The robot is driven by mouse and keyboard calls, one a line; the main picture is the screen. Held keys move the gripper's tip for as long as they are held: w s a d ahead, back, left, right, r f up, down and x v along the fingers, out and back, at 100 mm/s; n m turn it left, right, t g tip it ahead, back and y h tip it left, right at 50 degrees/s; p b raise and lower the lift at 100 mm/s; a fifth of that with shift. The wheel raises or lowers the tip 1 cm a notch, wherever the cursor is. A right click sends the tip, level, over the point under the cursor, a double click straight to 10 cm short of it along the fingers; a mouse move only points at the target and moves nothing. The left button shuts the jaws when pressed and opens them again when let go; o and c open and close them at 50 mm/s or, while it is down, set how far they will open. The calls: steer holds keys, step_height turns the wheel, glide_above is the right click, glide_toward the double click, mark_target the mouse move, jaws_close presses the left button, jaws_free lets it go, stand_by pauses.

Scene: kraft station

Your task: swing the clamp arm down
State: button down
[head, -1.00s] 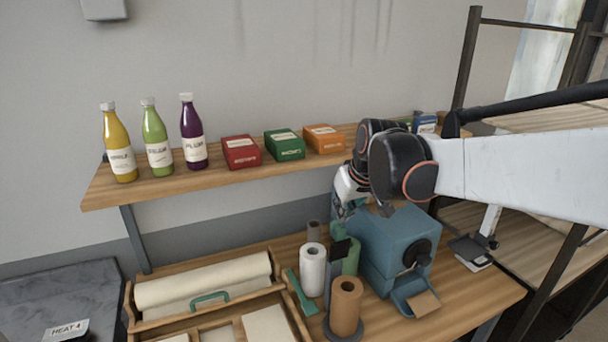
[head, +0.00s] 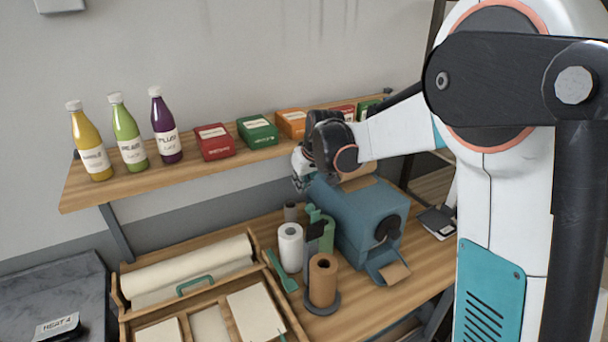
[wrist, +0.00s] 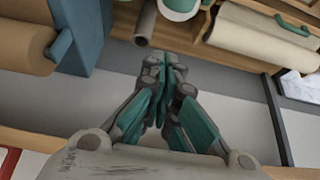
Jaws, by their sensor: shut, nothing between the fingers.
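The blue machine (head: 362,222) with a black side knob (head: 388,228) stands on the wooden bench, a strip of brown paper at its front. A brown roll shows at its top and in the wrist view (wrist: 25,45), beside the blue side wall (wrist: 86,38). I cannot tell for certain which part is the clamp arm; a dark upright piece (head: 312,245) stands behind the brown paper roll (head: 323,278). My gripper (head: 299,184) is above the machine's back left corner, near the shelf. In the wrist view its fingers (wrist: 166,62) are shut and empty.
A wooden tray (head: 205,290) lies further left. The shelf (head: 140,185) above holds bottles and boxes, close to my gripper.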

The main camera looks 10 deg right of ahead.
steer(key=s+f, duration=0.2)
steer(key=s, duration=0.1)
steer(key=shift+d+f, duration=0.2)
steer(key=shift+d, duration=0.2)
stand_by(0.3)
